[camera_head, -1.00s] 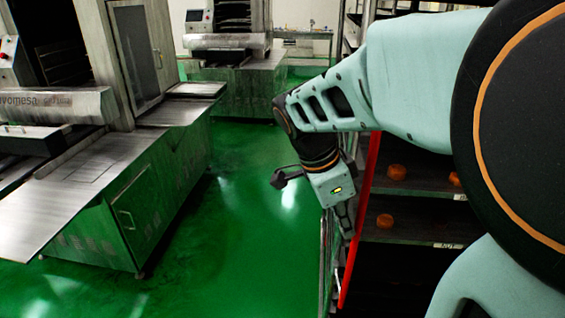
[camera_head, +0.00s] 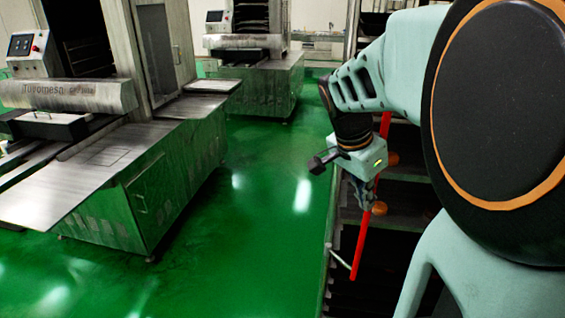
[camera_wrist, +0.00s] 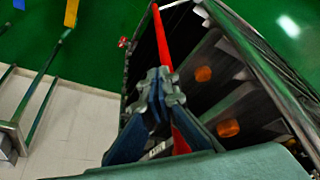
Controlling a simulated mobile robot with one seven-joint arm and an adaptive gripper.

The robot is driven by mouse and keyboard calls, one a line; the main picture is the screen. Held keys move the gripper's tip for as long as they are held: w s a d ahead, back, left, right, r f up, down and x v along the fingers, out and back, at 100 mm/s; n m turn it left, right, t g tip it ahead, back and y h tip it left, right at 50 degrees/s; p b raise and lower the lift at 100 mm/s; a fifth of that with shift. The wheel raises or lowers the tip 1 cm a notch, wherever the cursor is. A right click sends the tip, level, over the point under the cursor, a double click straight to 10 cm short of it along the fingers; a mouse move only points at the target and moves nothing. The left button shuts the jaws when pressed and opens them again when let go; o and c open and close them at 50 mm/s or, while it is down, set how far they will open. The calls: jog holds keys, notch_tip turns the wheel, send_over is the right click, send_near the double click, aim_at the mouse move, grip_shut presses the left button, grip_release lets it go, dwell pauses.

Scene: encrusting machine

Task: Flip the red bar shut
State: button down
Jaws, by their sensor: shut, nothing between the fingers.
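The red bar (camera_head: 361,240) is long and thin and stands near upright, slightly tilted, at the front of a dark shelf rack. In the head view it crosses the rack's opening, a little right of the left post. In the wrist view the red bar (camera_wrist: 162,40) runs from the top down behind my fingers, which hide its middle. My gripper (camera_head: 364,206) is shut and empty, right at the bar. In the wrist view my gripper (camera_wrist: 160,74) overlaps the bar; I cannot tell whether it touches.
The rack (camera_wrist: 245,95) has dark shelves holding orange round pieces (camera_wrist: 203,74). A metal machine (camera_head: 130,190) stands at the left and another (camera_head: 255,80) at the back. The green floor (camera_head: 250,220) between is clear.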

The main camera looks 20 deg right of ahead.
jog(key=w+d+n+t+p, duration=0.1)
jog(key=w+d+n, duration=0.3)
jog(key=d, duration=0.3)
jog(key=shift+d+y, duration=0.3)
jog(key=shift+y, duration=0.1)
jog(key=shift+w, duration=0.1)
dwell(0.6)
